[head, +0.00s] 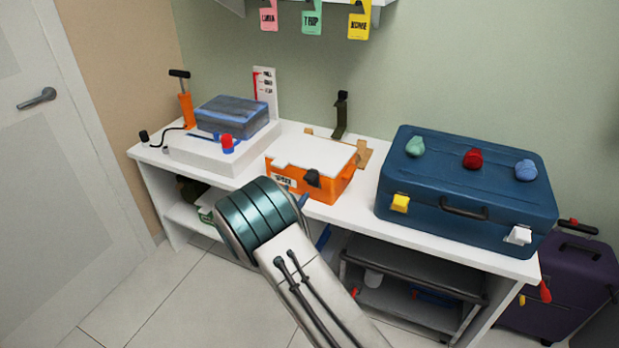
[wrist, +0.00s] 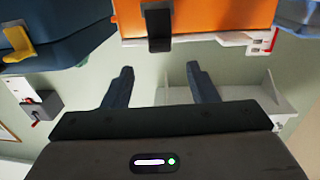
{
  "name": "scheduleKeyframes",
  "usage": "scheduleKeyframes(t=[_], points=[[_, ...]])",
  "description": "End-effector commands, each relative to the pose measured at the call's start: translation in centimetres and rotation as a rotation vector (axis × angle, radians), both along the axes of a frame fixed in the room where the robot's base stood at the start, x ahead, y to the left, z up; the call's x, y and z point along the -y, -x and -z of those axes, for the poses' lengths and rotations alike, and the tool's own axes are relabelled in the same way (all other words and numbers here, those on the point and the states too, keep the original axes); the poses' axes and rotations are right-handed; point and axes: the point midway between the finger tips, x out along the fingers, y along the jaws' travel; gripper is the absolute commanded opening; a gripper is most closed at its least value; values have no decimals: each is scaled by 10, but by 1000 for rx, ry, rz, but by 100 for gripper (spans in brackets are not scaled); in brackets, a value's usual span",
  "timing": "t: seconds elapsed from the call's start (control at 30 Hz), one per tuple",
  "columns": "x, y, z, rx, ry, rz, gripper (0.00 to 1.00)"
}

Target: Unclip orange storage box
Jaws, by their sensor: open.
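The orange storage box (head: 335,187) stands on the white bench in the head view, with a white lid (head: 315,152) and a label on its front. A dark clip (head: 312,178) sits on its front side. In the wrist view the box (wrist: 210,16) fills the top, and the dark clip (wrist: 159,28) lies over its edge. My gripper (wrist: 160,72) is open and empty, its two blue fingers apart. The clip lies beyond the gap between the fingertips, not between them. In the head view my arm hides most of the gripper; only a bit of blue finger shows near the box front.
A blue suitcase (head: 455,225) with yellow and white latches stands right of the box. A grey-blue case (head: 232,116) on a white block and an orange pump (head: 187,108) stand left. A dark strap stand (head: 340,118) is behind. Floor (head: 160,290) in front is clear.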

Motion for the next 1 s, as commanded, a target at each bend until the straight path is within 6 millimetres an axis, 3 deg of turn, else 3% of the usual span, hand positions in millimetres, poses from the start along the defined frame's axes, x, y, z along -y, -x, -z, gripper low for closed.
scheduleKeyframes(t=[0.2, 0.4, 0.6, 0.9, 1.0], points=[[22, -44, 0, 0, 0, 2, 53], [35, -75, -1, 0, -1, 0, 53], [42, -90, 0, 0, -1, -1, 53], [42, -92, 0, 0, -1, -2, 53], [42, -92, 0, 0, -1, -2, 28]])
